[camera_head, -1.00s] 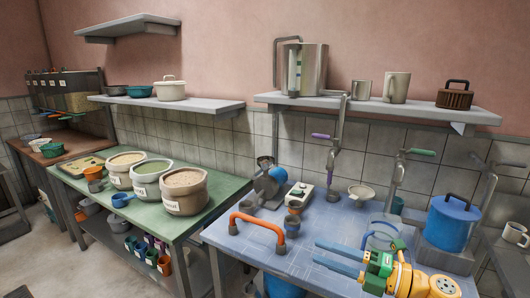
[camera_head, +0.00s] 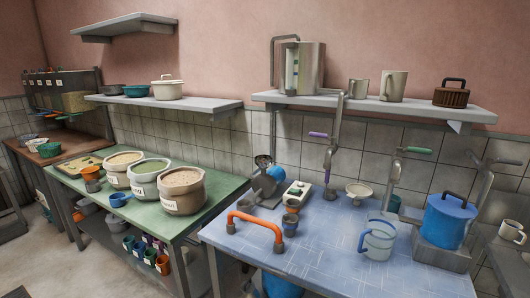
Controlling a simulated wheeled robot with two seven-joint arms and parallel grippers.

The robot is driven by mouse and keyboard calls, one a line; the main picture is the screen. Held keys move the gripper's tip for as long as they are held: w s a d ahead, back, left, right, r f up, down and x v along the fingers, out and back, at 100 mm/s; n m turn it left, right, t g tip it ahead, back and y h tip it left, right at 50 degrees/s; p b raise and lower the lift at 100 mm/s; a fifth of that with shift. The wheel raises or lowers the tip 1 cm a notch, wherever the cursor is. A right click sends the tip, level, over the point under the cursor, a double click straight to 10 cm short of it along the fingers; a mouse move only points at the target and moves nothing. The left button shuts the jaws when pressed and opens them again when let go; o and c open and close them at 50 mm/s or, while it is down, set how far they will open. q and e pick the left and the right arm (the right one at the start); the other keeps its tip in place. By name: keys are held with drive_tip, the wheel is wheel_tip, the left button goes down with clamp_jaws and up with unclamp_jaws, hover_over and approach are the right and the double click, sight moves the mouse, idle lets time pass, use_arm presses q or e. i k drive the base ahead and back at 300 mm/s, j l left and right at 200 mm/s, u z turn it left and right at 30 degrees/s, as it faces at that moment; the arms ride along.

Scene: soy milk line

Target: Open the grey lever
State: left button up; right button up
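A grey lever (camera_head: 505,161) sits on top of a grey tap post (camera_head: 482,200) at the far right, above the right-hand counter. Its handle looks roughly level and points right. A second grey arm (camera_head: 474,158) reaches left from the same post. Other taps nearby carry a green lever (camera_head: 419,150) and a purple lever (camera_head: 318,135). Neither of my grippers is in this view, so nothing shows at the grey lever.
A blue lidded pot (camera_head: 447,222) stands on a grey block (camera_head: 440,255) left of the tap post. A clear blue-handled jug (camera_head: 379,242) and an orange-handled bar (camera_head: 256,226) stand on the blue table (camera_head: 325,265). A mug (camera_head: 512,231) stands at the far right.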

sight(507, 161)
drive_tip(key=z, duration=1.55)
drive_tip(key=l+u, duration=0.2)
drive_tip(key=i+l, duration=0.05)
drive_tip(key=l, duration=0.05)
